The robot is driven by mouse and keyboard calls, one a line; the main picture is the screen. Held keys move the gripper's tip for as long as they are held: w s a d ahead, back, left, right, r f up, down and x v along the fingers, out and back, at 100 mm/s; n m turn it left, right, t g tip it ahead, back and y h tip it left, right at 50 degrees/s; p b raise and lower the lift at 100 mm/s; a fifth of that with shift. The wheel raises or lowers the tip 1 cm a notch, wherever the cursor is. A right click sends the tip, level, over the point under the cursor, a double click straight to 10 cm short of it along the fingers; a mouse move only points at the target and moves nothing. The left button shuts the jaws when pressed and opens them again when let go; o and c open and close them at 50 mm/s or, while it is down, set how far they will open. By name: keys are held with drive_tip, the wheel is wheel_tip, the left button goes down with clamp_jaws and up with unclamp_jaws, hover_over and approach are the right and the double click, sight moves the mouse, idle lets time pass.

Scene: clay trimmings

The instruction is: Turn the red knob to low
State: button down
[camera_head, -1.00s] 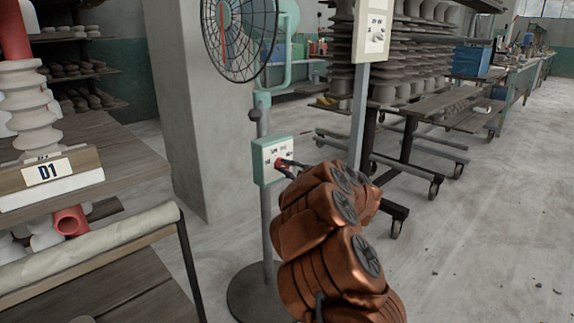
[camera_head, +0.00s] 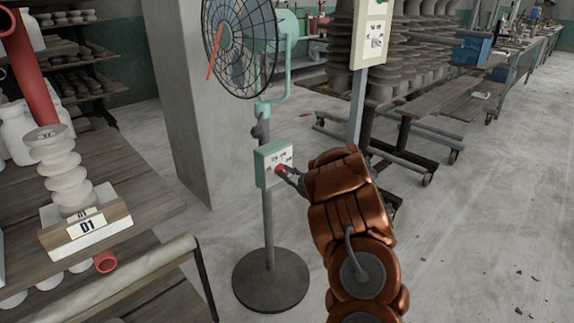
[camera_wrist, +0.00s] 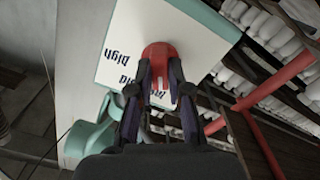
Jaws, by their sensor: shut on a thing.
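The red knob (camera_head: 281,169) sits on the face of a green-edged control box (camera_head: 262,165) on the pole of the standing fan (camera_head: 241,45). In the wrist view the red knob (camera_wrist: 159,62) is between my fingertips, with a white mark on its lower part. The white panel (camera_wrist: 130,30) carries dark lettering; "high" is readable and another word is partly hidden by a finger. My gripper (camera_head: 285,171) is shut on the red knob, and it shows in the wrist view (camera_wrist: 159,80) with a finger on each side.
A concrete pillar (camera_head: 183,100) is behind the fan. A second control panel (camera_head: 371,35) hangs on a post. Open floor lies at right.

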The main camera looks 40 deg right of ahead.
drive_tip(key=shift+m+p, duration=0.8)
drive_tip(key=shift+p, duration=0.25)
drive_tip(key=c, duration=1.1)
unclamp_jaws()
drive_tip(key=s, duration=1.2)
drive_tip(key=shift+a, duration=0.15)
